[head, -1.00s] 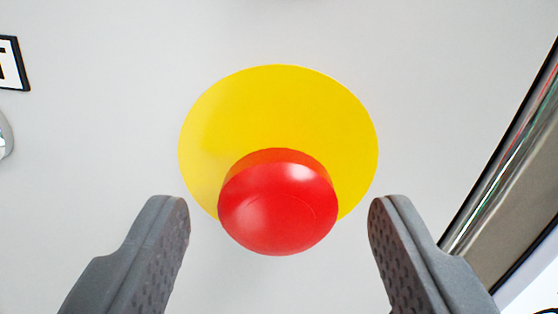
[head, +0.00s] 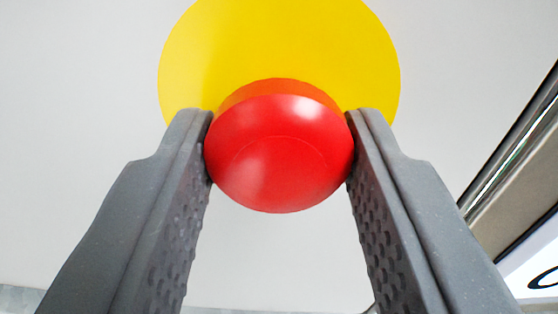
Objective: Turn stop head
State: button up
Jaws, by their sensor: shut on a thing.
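The red stop head (head: 279,155) is a round mushroom button in the middle of the head view. It stands out from a yellow disc (head: 280,45) on a pale grey panel. My gripper (head: 279,125) is shut on the stop head, with one grey textured finger against its left side and one against its right. The fingertips reach to the lower part of the yellow disc in the picture. The stem behind the head is hidden.
The pale grey panel (head: 80,100) is clear around the disc. A dark and metallic edge (head: 515,150) runs diagonally at the right. Part of a white sign with a black mark (head: 540,275) shows at the lower right.

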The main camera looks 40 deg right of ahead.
jog(key=m+b, duration=0.2)
jog(key=b, duration=0.1)
jog(key=shift+f, duration=0.15)
jog(key=shift+r+m+b, duration=0.2)
jog(key=shift+m+b, duration=0.65)
jog(key=shift+m, duration=0.55)
jog(key=o, duration=1)
jog(key=shift+s+d, duration=0.1)
jog(key=shift+c, duration=0.2)
jog(key=b+v, duration=0.1)
jog(key=v, duration=1.2)
jog(key=shift+s, duration=0.3)
